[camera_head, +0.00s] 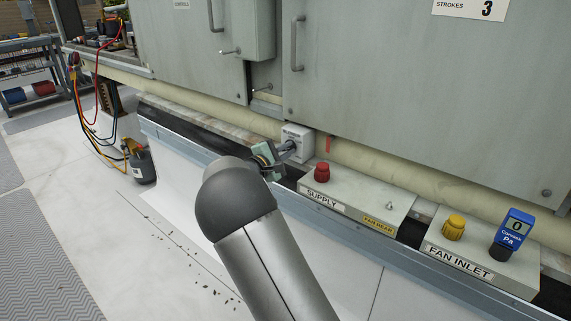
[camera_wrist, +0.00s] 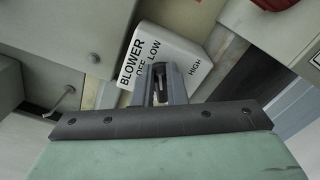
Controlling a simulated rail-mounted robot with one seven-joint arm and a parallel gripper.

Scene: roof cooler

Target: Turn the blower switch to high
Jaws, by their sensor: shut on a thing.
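The blower switch is a small pale box (camera_head: 300,140) on the ledge under the cabinet. In the wrist view the box (camera_wrist: 172,42) shows the words BLOWER, OFF, LOW and HIGH, with OFF to the left, LOW at the middle and HIGH to the right. My gripper (camera_head: 287,147) is at the front of the box. In the wrist view its fingers (camera_wrist: 161,84) are shut on the switch knob, which they mostly hide. I cannot tell which mark the knob points to.
To the right sit the SUPPLY box (camera_head: 350,203) with a red cap (camera_head: 322,172) and the FAN INLET box (camera_head: 474,262) with a yellow cap (camera_head: 454,227) and a blue gauge (camera_head: 514,230). Cabinet doors (camera_head: 400,85) stand close above. Hoses (camera_head: 80,105) hang at left.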

